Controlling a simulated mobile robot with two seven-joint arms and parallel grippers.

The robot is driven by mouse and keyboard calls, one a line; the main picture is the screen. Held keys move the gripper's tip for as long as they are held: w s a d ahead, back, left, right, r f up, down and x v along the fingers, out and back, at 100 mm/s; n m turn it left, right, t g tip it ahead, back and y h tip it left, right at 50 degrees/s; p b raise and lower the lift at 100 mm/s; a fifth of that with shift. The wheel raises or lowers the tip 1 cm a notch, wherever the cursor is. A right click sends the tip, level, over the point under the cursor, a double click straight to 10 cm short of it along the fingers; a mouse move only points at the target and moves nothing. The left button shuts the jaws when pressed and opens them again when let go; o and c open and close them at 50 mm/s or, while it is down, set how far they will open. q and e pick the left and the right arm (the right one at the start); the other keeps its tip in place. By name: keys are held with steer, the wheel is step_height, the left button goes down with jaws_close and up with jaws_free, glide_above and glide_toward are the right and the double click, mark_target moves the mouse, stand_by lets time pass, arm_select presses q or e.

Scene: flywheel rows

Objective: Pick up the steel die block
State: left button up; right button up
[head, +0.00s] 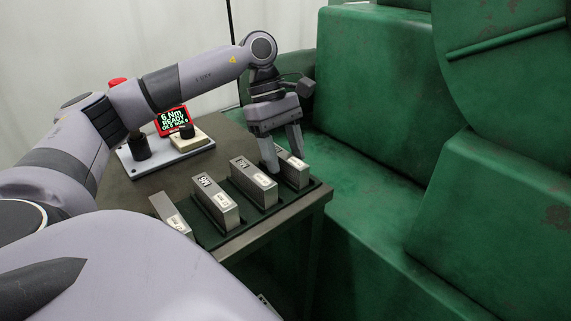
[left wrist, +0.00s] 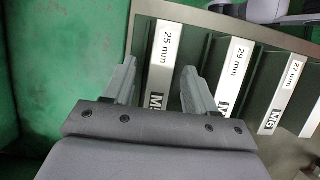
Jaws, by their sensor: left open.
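Several steel die blocks stand in a row of slots in a dark rack (head: 210,237) on the table. My left gripper (head: 284,164) is open and points down at the block at the far right end (head: 293,171). In the left wrist view that block (left wrist: 163,62) is labelled 25 mm and lies between the two open fingers (left wrist: 160,88), one on each side. I cannot tell if either finger touches it. The neighbouring block (left wrist: 231,75) reads 29 mm, and another (left wrist: 285,95) reads 27 mm. My right gripper is not in view.
Other blocks (head: 215,203) (head: 254,182) stand close beside the end one. A device with a red-framed display (head: 173,120) reading "6 Nm READY" sits at the back of the table (head: 200,162). Large green machine housings (head: 385,95) rise just right of the table.

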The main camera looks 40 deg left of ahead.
arm_select(q)
steer(key=shift+f, duration=0.25)
stand_by(0.4)
jaws_close()
steer(key=shift+r, duration=0.1)
